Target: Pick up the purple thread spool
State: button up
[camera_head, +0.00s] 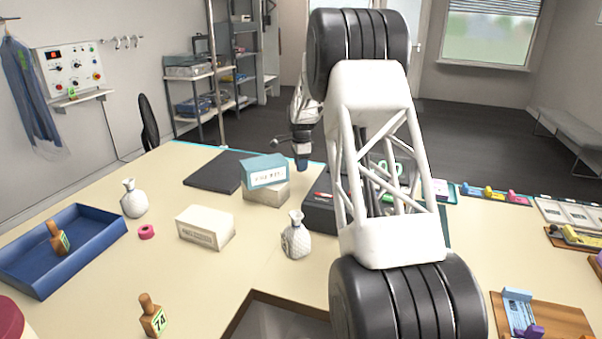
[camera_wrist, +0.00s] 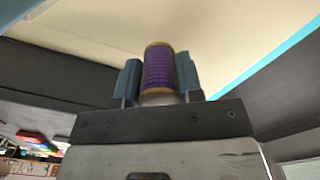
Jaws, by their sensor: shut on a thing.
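The purple thread spool (camera_wrist: 159,70) stands between the two blue fingers of my gripper (camera_wrist: 160,82) in the wrist view, with tan rims at its ends. The fingers are shut on its sides. In the head view my gripper (camera_head: 302,163) hangs at the far edge of the table, beyond the stacked boxes. The spool cannot be made out in that view.
Stacked teal and white boxes (camera_head: 265,180), a dark mat (camera_head: 219,171) and a dark box (camera_head: 319,217) are near my gripper.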

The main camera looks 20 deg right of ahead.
jog(key=shift+r, duration=2.15)
